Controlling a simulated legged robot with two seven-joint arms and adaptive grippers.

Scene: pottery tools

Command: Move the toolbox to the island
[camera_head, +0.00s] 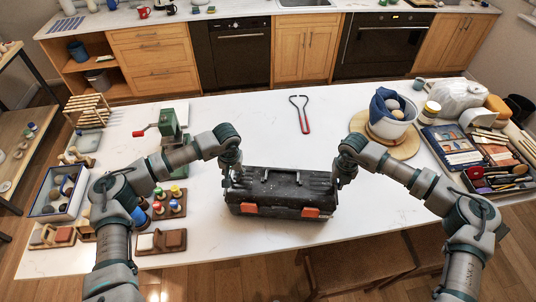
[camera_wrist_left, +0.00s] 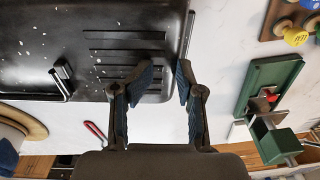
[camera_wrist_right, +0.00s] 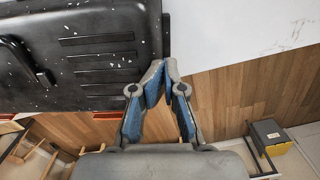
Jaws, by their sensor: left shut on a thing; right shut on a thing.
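The toolbox (camera_head: 281,190) is black with orange latches and a lid handle. In the head view it appears level over the front part of the white island (camera_head: 255,130); whether its base touches the top is not clear. My left gripper (camera_head: 231,178) is shut on its left end; the left wrist view shows the fingers (camera_wrist_left: 168,75) astride the lid rim (camera_wrist_left: 120,50). My right gripper (camera_head: 341,179) is shut on its right end; in the right wrist view the fingers (camera_wrist_right: 163,70) close at the rim, beside the lid (camera_wrist_right: 90,50). The lower fingertips are hidden.
Colored jars in a wooden rack (camera_head: 170,203) and a green clamp (camera_head: 170,125) stand to the left. A red-handled tool (camera_head: 301,115) lies behind. A white pot (camera_head: 391,122) and tool trays (camera_head: 452,147) are at right. A stool (camera_head: 355,265) stands below the front edge.

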